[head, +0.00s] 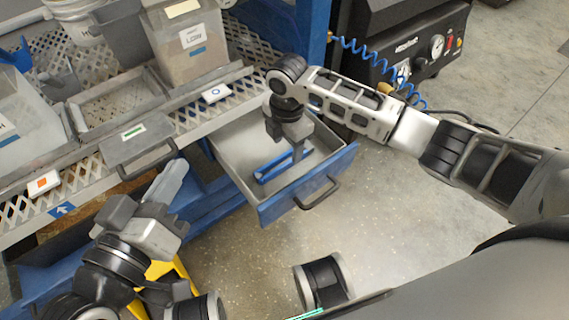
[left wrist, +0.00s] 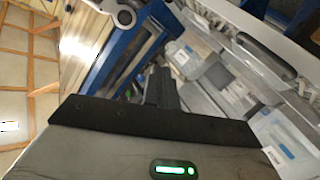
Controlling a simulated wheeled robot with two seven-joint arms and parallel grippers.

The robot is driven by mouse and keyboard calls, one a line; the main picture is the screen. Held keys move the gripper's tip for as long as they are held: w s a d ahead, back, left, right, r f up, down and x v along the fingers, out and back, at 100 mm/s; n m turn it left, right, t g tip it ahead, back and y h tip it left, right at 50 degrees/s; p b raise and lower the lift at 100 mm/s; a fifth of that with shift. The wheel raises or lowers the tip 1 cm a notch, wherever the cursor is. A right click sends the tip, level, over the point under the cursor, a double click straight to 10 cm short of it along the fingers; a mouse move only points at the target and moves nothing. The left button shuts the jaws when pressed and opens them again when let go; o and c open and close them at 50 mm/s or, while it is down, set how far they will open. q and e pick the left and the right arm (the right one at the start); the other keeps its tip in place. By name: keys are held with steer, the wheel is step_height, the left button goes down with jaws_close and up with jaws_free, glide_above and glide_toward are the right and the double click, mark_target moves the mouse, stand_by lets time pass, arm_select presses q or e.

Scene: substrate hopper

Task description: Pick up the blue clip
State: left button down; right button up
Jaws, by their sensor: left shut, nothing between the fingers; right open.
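The blue clip (head: 273,169) lies in the open grey drawer with a blue front (head: 286,205), a long narrow shape on the drawer floor. My right gripper (head: 298,152) points down into the drawer, open, its fingers at the right end of the clip. Whether they touch it I cannot tell.
A clear bin marked LOW (head: 190,45) stands on the perforated shelf behind. An empty tray (head: 120,100) sits to its left. A blue post (head: 308,40) rises behind the drawer. A black machine (head: 410,50) with a coiled blue hose stands at the back right. The floor in front of the drawer is clear.

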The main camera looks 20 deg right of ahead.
mark_target(285, 156)
step_height(285, 156, down, 2)
steer(key=shift+w+a+f+b, duration=0.15)
steer(key=shift+f+b, duration=0.1)
steer(key=shift+b, duration=0.6)
step_height(285, 156, down, 2)
steer(key=shift+f+b, duration=0.25)
steer(key=shift+b, duration=0.55)
steer(key=shift+f, duration=0.1)
arm_select(q)
steer(key=r+m+t, duration=0.1)
steer(key=w+r+t+h, duration=0.1)
steer(key=r, duration=0.1)
steer(key=w+r+m+t, duration=0.1)
steer(key=shift+w+a+r+m, duration=0.1)
steer(key=shift+a+r+m, duration=0.2)
steer(key=shift+a+r, duration=0.05)
arm_select(e)
steer(key=c, duration=1.1)
